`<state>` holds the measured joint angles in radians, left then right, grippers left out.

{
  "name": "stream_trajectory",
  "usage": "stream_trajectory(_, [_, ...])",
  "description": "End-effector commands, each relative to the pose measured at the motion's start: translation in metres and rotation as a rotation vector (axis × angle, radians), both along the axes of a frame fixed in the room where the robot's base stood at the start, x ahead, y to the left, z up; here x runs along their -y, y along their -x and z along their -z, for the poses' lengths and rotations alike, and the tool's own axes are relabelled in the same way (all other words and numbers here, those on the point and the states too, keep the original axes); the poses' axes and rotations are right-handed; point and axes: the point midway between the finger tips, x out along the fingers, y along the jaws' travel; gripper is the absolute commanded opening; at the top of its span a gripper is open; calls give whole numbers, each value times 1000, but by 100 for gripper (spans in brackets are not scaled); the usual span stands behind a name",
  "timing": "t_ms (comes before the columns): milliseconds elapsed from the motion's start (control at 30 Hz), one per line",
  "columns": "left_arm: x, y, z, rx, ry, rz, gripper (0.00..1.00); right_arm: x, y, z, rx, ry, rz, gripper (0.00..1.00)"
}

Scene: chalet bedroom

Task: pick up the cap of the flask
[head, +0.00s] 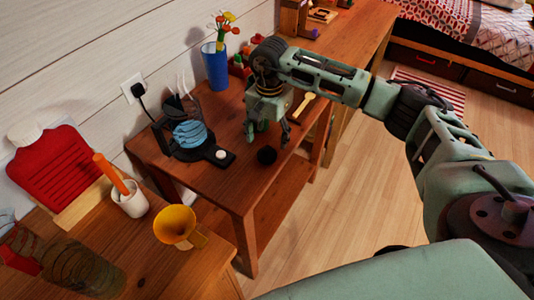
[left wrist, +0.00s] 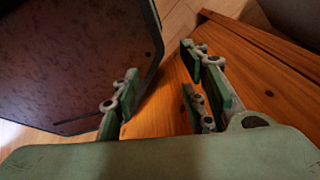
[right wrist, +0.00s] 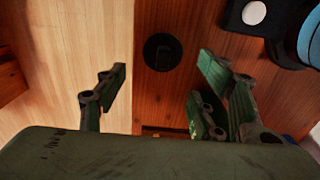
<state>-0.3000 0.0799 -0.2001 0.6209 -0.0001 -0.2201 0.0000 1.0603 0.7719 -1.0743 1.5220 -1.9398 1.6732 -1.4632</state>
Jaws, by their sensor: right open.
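A small round black cap (head: 266,155) lies on the wooden side table, near its front edge. It also shows in the right wrist view (right wrist: 162,52), ahead of the fingers and between their lines. My right gripper (head: 268,134) points down over the table just behind the cap in the head view. Its fingers (right wrist: 164,88) are wide apart and empty, and do not touch the cap. My left gripper (left wrist: 156,92) shows in its wrist view, open and empty, near a wooden surface; it is not in the head view. I cannot tell for certain which vessel is the flask.
A black mug-warmer-like stand (head: 220,157) with a blue-banded glass is left of the cap. A blue cup (head: 215,66) with flowers stands behind. A yellow funnel-like cup (head: 177,224) and white pot (head: 130,200) stand on the nearer table. Open floor lies right.

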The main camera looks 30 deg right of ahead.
Motion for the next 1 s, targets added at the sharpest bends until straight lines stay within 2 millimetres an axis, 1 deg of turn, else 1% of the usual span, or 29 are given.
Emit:
stream_trajectory(33, [0,0,-3,0,0,0,40,-1,1,6,-4,0,0,63])
stream_trajectory(167, [0,0,-10,0,0,0,40,-3,3,20,-4,-2,0,63])
stream_trajectory(300, [0,0,-21,0,0,0,40,-6,8,40,-6,-3,0,63])
stream_trajectory(400, [0,0,-23,0,0,0,40,-6,7,55,-4,-5,0,63])
stream_trajectory(533, [0,0,-24,0,0,0,40,-6,6,64,0,-4,0,63])
stream_trajectory(733, [0,0,-23,0,0,0,40,-6,6,65,1,-4,0,63])
stream_trajectory(767, [0,0,-23,0,0,0,40,-6,6,65,1,-5,0,61])
stream_trajectory(1000, [0,0,-23,0,0,0,40,-6,6,65,1,-5,0,40])
